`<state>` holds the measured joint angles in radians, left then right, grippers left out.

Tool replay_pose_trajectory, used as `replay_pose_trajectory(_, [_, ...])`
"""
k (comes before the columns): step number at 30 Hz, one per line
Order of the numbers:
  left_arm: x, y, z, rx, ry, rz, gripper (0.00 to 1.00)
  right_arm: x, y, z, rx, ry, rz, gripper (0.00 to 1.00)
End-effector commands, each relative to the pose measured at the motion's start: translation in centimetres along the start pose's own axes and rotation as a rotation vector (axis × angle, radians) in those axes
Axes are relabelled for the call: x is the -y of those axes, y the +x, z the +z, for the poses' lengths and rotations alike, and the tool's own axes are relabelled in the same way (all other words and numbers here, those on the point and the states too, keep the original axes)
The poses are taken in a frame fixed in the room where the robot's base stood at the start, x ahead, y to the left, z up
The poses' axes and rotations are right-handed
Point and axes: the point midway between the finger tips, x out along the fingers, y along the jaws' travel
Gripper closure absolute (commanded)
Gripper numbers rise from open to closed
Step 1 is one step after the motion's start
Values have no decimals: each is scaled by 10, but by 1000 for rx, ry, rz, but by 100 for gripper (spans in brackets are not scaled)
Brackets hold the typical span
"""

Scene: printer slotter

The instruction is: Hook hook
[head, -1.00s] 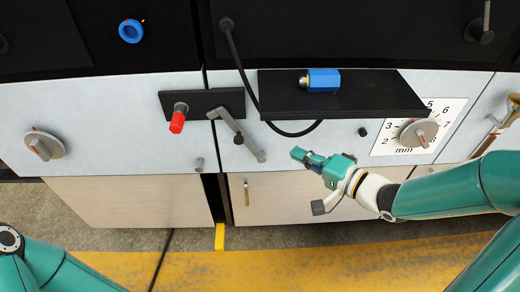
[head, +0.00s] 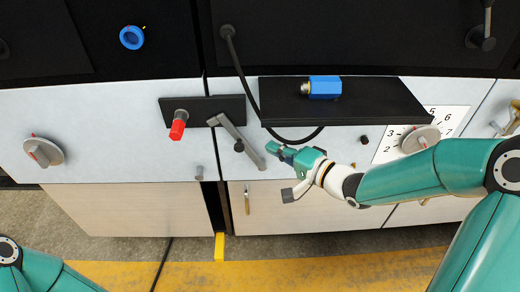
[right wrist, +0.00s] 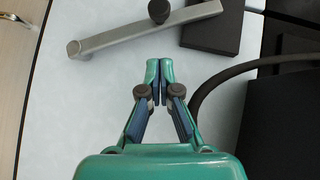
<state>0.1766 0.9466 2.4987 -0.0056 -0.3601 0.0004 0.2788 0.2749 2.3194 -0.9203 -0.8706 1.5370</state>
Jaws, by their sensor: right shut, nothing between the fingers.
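The hook looks to be the grey metal lever arm (head: 236,140) on the light panel. Its upper end meets a black plate (head: 202,108), and it slants down to the right. My right gripper (head: 272,148) is shut and empty, just right of the lever's lower half. In the right wrist view, the lever (right wrist: 150,27) runs across the top with a dark knob (right wrist: 158,10) at its upper edge. The shut fingertips (right wrist: 160,66) point at it with a small gap in the picture. My left gripper is out of view; only part of that arm shows.
A red-tipped knob (head: 178,128) is left of the lever. A black shelf (head: 370,100) with a blue connector (head: 324,87) juts out above my right gripper. A black cable (head: 240,60) hangs behind the shelf. A dial (head: 420,139) is at right.

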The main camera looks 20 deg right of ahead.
Motion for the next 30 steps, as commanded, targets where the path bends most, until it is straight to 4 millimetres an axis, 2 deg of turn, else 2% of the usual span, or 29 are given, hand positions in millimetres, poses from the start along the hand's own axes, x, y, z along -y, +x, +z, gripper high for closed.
replay_pose_trajectory(3, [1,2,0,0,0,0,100,-1,24,3,5,-1,-1,100])
replay_pose_trajectory(9, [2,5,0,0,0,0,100,0,40,22,1,1,0,100])
replay_pose_trajectory(22, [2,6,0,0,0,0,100,0,46,28,-2,0,0,100])
replay_pose_trajectory(23, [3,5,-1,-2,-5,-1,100,-4,37,10,-10,-2,1,100])
replay_pose_trajectory(24, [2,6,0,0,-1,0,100,-2,42,19,-3,-1,0,100])
replay_pose_trajectory(30, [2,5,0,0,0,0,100,2,51,34,11,-14,10,100])
